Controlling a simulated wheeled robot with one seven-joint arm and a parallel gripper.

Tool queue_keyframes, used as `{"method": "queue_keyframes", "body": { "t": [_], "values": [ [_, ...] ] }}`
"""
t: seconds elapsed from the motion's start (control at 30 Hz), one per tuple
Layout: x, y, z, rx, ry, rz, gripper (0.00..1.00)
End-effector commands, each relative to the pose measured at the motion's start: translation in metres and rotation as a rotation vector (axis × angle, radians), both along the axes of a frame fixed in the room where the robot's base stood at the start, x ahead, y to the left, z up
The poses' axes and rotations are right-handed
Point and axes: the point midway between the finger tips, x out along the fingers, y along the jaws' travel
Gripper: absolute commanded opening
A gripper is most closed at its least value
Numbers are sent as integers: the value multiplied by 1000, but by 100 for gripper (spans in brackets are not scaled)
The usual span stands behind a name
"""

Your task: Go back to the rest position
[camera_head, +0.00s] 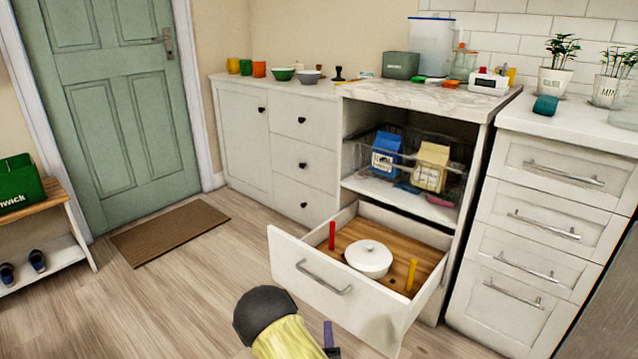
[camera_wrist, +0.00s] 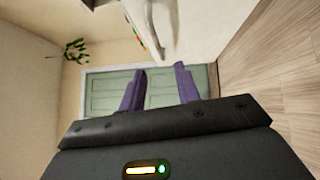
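My gripper (camera_wrist: 160,80) shows in the wrist view as two purple fingers set apart with nothing between them. The wrist view is turned on its side, and the green door (camera_wrist: 160,92) lies beyond the fingers. In the head view my arm shows at the bottom centre, in front of the open drawer (camera_head: 318,285), with only a bit of purple finger at the frame's lower edge. The gripper is apart from the drawer's handle as far as I can see.
The drawer sticks out and holds a white lidded pot (camera_head: 369,259), a red item (camera_head: 332,235) and a yellow item (camera_head: 411,274). Two cartons stand in a wire basket (camera_head: 455,165) above. Floor is free left of the drawer, with a brown doormat (camera_head: 170,231) and a bench (camera_head: 45,258) farther left.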

Motion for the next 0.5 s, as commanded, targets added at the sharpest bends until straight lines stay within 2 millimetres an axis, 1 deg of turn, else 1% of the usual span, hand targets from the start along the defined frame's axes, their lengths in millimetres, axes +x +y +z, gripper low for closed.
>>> {"method": "queue_keyframes", "body": {
  "t": [0.03,0.2,0.3,0.5],
  "values": [
    [5,-5,8,43,25,-21,32],
    [22,-28,25,275,189,-122,32],
    [28,-40,35,429,295,-186,32],
    [26,-57,58,717,491,-302,32]
  ]
}}
